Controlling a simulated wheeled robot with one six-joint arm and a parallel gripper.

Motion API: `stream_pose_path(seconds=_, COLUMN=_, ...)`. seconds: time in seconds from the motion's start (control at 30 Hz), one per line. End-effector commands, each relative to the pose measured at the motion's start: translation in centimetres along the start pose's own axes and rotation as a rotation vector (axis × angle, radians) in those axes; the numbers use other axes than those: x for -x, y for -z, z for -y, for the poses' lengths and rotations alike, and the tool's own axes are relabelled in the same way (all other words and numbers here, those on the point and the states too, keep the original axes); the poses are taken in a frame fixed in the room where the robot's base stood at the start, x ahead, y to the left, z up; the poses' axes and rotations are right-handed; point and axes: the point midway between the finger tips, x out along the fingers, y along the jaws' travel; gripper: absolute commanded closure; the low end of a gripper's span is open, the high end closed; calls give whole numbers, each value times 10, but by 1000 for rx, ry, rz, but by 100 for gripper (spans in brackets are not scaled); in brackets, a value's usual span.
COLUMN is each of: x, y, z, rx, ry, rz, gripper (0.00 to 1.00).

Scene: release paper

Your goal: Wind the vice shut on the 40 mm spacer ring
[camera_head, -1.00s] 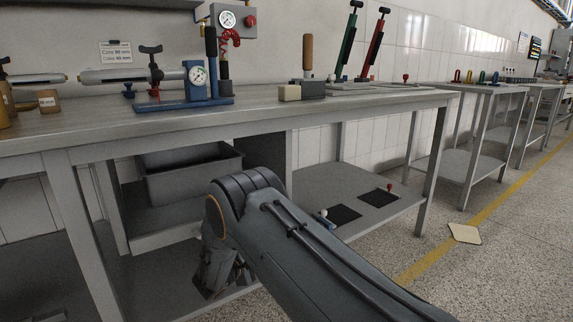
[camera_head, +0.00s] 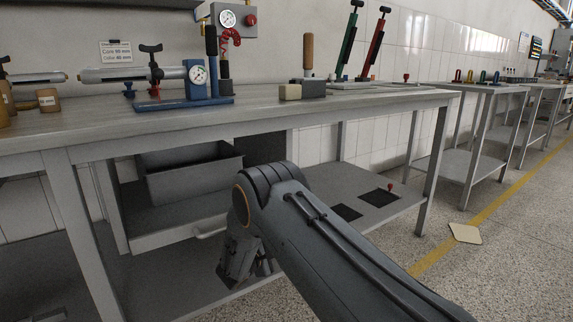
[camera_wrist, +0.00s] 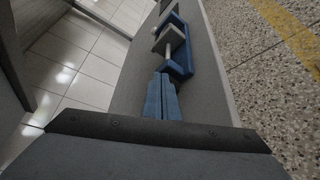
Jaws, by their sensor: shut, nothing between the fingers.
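In the wrist view, my gripper (camera_wrist: 161,82) shows as two blue fingers pressed together, with nothing between them. Just beyond the tips, on the grey lower shelf (camera_wrist: 130,88), is a blue bracket-shaped fixture (camera_wrist: 182,64) with a pale grey block (camera_wrist: 167,40) inside it; it looks like the vice. A small gap seems to separate it from the fingertips. I cannot make out the spacer ring or the vice's handle clearly. In the head view, my forearm covers part of the lower shelf and my dark wrist hangs low beside it; the fingertips are not clear there.
The workbench top (camera_head: 270,108) overhangs the shelf. A grey bin (camera_head: 190,176) stands on the shelf side at left. Two dark mats (camera_head: 380,197) and a red knob (camera_head: 390,186) are on the right shelf.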

Motion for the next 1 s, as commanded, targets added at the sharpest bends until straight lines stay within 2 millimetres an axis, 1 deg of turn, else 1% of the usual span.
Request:
stream_pose_path(seconds=0.57, x=0, y=1, z=2, rx=0, ry=0, rz=-1, gripper=100)
stream_pose_path(seconds=1.0, x=1, y=-2, z=12, rx=0, ry=0, rz=0, gripper=100)
